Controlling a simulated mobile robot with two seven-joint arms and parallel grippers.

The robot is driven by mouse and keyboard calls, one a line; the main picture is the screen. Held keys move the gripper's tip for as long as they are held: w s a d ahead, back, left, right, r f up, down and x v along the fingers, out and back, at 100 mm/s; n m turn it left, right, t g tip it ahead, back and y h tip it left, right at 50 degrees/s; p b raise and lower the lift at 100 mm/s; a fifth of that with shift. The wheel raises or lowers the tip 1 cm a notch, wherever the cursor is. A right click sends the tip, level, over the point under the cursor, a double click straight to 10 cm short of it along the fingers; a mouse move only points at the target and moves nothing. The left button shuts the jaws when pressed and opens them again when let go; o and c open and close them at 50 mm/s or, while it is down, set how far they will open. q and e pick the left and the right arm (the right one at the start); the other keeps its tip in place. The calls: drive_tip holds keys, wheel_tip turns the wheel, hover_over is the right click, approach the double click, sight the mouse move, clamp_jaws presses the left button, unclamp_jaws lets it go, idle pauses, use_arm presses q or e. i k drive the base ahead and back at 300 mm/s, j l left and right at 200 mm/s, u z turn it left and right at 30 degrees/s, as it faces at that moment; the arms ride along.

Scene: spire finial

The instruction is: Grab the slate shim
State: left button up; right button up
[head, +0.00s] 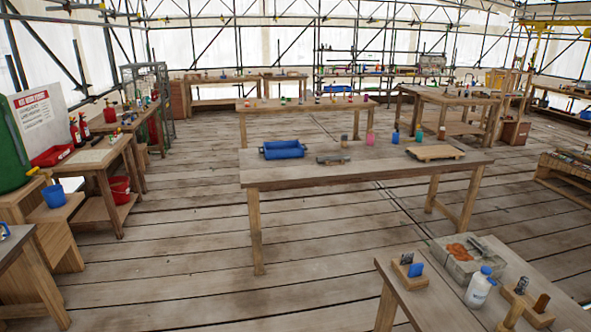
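I cannot pick out the slate shim for certain at this size. A small grey flat piece (333,159) lies on the middle wooden table (350,175). On the near right table (425,300), a wooden holder (409,278) has a small dark upright piece (406,258) and a blue piece (416,269) in it. A second wooden holder (528,310) there has a dark piece (521,286) and a brown piece (541,302). Neither of my grippers is in view.
The middle table also bears a blue roll-like object (282,150), a wooden board (435,153) and several small bottles. A white bottle (480,287) and a grey tray (452,268) are on the near right table. Plank floor (200,270) is clear left of the middle table.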

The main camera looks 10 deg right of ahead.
sight(408, 259)
drive_tip(key=z, duration=0.5)
drive_tip(key=i+j+z, duration=0.35)
drive_tip(key=z, duration=0.15)
drive_tip(key=i+j+z, duration=0.3)
drive_tip(key=j+z, duration=0.15)
drive_tip(key=i+j+z, duration=0.1)
drive_tip(key=j, duration=0.25)
drive_tip(key=i+j+z, duration=0.1)
drive_tip(key=j, duration=0.25)
drive_tip(key=i+j+z, duration=0.1)
drive_tip(key=j, duration=0.25)
drive_tip(key=i+j, duration=0.15)
drive_tip(key=j, duration=0.2)
drive_tip(key=i+j, duration=0.15)
drive_tip(key=j, duration=0.2)
drive_tip(key=i+j, duration=0.1)
drive_tip(key=j, duration=0.25)
drive_tip(key=z, duration=0.05)
